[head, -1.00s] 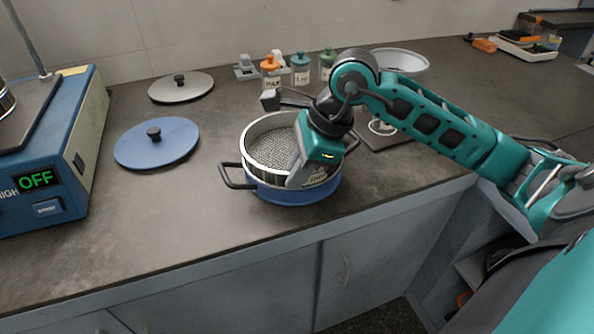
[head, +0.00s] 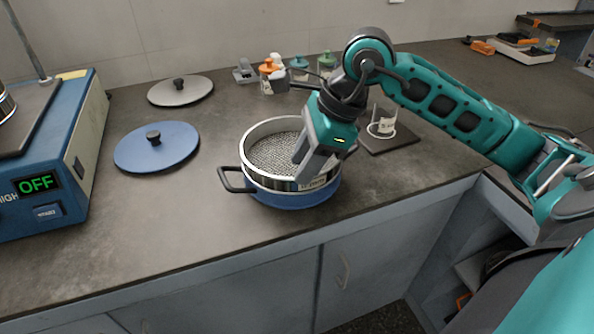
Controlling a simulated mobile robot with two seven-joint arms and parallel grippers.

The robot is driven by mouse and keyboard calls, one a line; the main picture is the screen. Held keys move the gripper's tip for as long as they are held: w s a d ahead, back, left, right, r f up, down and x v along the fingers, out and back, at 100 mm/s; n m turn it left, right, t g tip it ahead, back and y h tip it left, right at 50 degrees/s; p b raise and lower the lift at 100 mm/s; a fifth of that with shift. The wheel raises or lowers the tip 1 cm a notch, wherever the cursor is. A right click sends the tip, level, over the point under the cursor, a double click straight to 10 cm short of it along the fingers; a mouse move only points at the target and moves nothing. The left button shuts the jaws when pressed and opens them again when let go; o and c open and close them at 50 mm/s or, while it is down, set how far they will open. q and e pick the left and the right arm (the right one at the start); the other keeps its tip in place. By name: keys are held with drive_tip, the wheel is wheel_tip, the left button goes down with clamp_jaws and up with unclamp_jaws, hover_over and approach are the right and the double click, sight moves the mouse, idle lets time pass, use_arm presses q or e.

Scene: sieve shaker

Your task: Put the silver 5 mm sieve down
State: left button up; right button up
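The silver sieve (head: 262,151), with a mesh floor and a label on its front wall, sits upright in the top of a blue pan (head: 272,197). The pan stands on the counter with a black handle at its left. My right gripper (head: 303,173) points down at the sieve's front right rim, with its grey fingers over the rim and wall. The fingertips are partly hidden, so I cannot tell if they grip the wall or stand apart around it. My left gripper is not in view.
A blue lid (head: 172,149) and a grey lid (head: 184,92) lie to the left. A blue machine (head: 62,140) reading OFF stands at far left. A beaker (head: 383,121) stands on a dark plate (head: 407,137) at right. Small jars (head: 300,69) stand behind. The front left counter is clear.

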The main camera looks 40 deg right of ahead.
use_arm(q)
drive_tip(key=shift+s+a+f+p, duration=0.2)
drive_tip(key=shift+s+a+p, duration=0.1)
drive_tip(key=shift+p, duration=0.05)
use_arm(e)
drive_tip(key=v, duration=0.8)
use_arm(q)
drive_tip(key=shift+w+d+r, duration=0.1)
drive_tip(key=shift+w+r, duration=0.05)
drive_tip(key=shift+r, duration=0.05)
use_arm(e)
drive_tip(key=shift+s, duration=0.1)
